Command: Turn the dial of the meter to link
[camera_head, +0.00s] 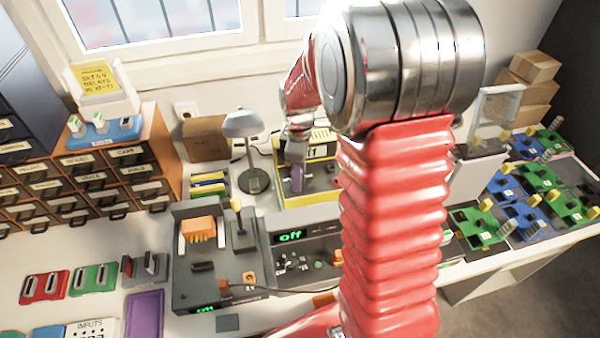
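A dark bench unit with a green display (291,236) reading "off" stands in the middle of the bench; it looks like the meter. A small dark dial (291,262) with marks around it sits below the display; the marks are too small to read. My red arm covers the unit's right part. My gripper (297,160) is small in the picture, behind the unit, in front of a yellow-framed device (320,150).
A grey station with an orange block (199,229) and a yellow-tipped lever (238,215) stands left of the unit. A lamp (245,125) rises behind. Drawers (110,175) stand at left, green and blue boards (525,200) at right. A cable (275,289) crosses the front.

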